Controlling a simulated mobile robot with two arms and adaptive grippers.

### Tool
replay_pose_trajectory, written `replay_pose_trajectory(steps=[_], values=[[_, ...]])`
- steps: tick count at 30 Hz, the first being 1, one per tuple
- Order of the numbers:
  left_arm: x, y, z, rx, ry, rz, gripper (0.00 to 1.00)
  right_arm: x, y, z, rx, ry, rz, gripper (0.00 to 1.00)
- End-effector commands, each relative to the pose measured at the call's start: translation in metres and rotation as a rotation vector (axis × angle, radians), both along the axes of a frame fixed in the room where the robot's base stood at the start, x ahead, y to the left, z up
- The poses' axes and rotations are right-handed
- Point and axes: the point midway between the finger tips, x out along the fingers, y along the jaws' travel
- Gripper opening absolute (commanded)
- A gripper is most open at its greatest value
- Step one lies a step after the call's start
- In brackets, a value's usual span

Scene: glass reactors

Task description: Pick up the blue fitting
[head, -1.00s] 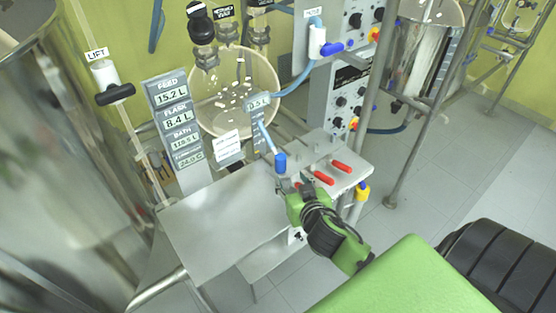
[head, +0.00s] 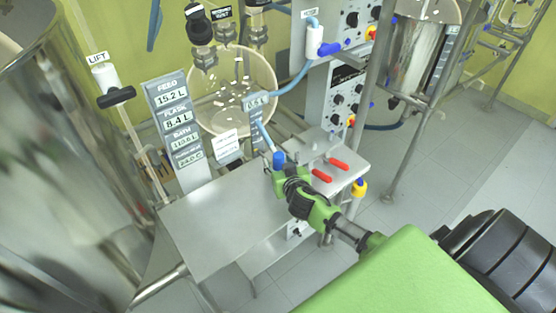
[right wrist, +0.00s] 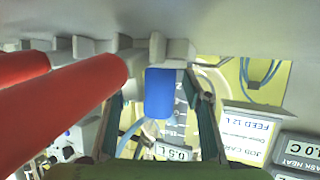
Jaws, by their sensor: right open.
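The blue fitting (head: 279,159) is a short blue cylinder at the lower end of a light blue hose, at the back of the metal bench. In the right wrist view the blue fitting (right wrist: 158,92) hangs below a grey bracket, between my two fingers. My right gripper (head: 280,176) is right at the fitting in the head view, and its fingertips are partly hidden. In the right wrist view my right gripper (right wrist: 157,100) is open, with a finger on each side of the fitting and gaps visible. My left gripper is not in view.
Two red handles (head: 330,170) stick out close to the right of the fitting; they loom large in the wrist view (right wrist: 60,100). The bare metal bench (head: 215,220) is clear on the left. A display column (head: 172,125) and round glass vessel (head: 262,75) stand behind.

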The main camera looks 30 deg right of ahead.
Motion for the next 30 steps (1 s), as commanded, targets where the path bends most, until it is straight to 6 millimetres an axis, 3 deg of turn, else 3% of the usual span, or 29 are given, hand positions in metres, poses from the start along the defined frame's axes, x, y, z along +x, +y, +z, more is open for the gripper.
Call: replay_pose_trajectory(steps=[7, 12, 23, 30], values=[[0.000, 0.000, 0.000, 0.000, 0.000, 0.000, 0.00, 0.001, 0.000, -0.001, 0.000, 0.000, 0.000, 0.45], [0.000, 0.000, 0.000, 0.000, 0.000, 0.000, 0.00, 0.001, 0.000, -0.001, 0.000, 0.000, 0.000, 0.01], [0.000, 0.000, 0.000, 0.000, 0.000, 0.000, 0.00, 0.002, 0.000, 0.002, -0.001, -0.003, 0.001, 0.00], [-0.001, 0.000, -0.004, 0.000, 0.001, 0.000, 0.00, 0.002, 0.000, 0.021, 0.001, -0.007, 0.001, 0.00]])
